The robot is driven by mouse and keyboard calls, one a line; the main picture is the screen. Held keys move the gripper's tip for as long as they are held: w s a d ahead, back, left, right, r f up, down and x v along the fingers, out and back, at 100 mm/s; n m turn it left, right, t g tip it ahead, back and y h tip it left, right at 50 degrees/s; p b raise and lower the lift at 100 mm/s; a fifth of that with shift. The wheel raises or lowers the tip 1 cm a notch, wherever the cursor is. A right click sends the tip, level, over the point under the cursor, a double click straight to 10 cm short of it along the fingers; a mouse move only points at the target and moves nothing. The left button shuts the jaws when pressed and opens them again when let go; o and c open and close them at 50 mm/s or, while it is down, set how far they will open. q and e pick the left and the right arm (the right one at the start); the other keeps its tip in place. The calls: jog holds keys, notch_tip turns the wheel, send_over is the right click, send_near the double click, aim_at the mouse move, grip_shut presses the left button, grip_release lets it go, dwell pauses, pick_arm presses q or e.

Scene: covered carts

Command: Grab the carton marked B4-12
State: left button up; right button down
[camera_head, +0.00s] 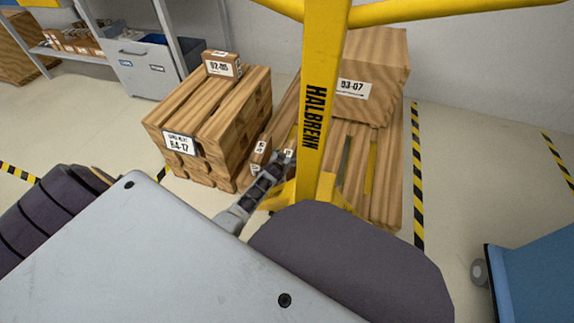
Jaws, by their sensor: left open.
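No label that I can read says B4-12. A small brown carton (262,150) stands in the gap beside the slatted wooden crate, with a white label too small to read. Another carton (222,65), with a label like 02-05, lies on top of the slatted crate (225,110), whose own label reads like B4-17. My right gripper is not in view.
A yellow frame (322,90) marked HALBRENN rises in front of the gripper. Behind it a wooden box (375,75), labelled like 03-07, sits on a wooden pallet (388,170). A shelf with grey bins (145,68) stands back left. A blue cart (535,275) is at lower right.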

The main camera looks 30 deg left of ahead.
pick_arm(q)
jog(key=shift+c, duration=0.2)
grip_shut()
dwell(0.6)
